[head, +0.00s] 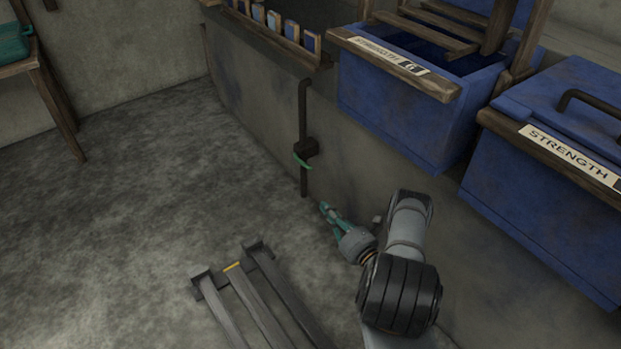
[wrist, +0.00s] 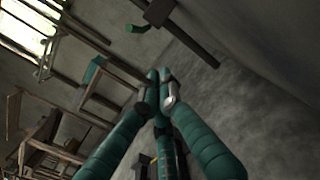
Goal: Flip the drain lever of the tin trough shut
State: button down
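The drain lever (head: 302,161) is a short, curved green handle. It sits roughly crosswise on a dark valve block on a vertical pipe (head: 304,110), against the grey wall-like side (head: 255,95); I cannot tell whether that side is the tin trough. In the wrist view the lever (wrist: 137,28) shows at the top, beside the dark valve block (wrist: 158,12). My gripper (head: 325,208) has teal fingers and is below and to the right of the lever, apart from it. In the wrist view its fingertips (wrist: 159,76) meet, with nothing visible between them.
Blue tubs (head: 410,130) with "STRENGTH" labels stand along the right, above my arm. Dark metal rails (head: 255,300) show on the floor at the bottom. A wooden table (head: 50,90) stands at the far left. The floor left of the pipe is clear.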

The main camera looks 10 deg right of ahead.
jog(key=w+a+r+b, duration=0.3)
jog(key=w+b, duration=0.4)
jog(key=w, duration=0.3)
jog(key=shift+w+r, duration=0.2)
jog(key=shift+r, duration=0.35)
